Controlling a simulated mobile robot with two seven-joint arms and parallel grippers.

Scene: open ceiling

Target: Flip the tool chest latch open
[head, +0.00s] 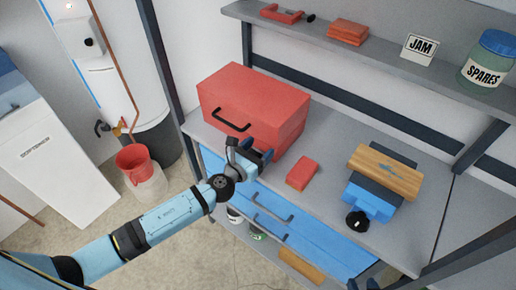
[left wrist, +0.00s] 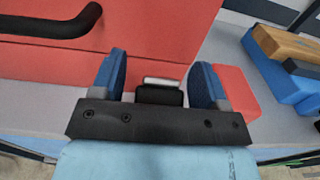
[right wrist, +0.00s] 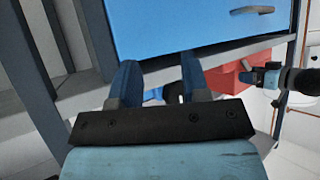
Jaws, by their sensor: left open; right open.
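The red tool chest (head: 262,105) stands shut on the grey workbench, with a black handle (head: 230,121) on its front. My left gripper (head: 262,154) is open at the lower right of the chest's front. In the left wrist view, a small black piece with a pale metal top, apparently the latch (left wrist: 164,83), sits between the open fingers (left wrist: 158,80) against the red front (left wrist: 150,52). I cannot tell whether the fingers touch it. In the head view the gripper hides this spot. My right gripper (right wrist: 160,85) is open and empty, low near a blue drawer front (right wrist: 195,25).
A red block (head: 302,174) lies right of the left gripper. A blue vise (head: 370,200) holding a wooden board (head: 386,172) stands farther right. Blue drawers (head: 290,225) with handles are below the bench. A shelf (head: 375,45) with a jar runs above.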

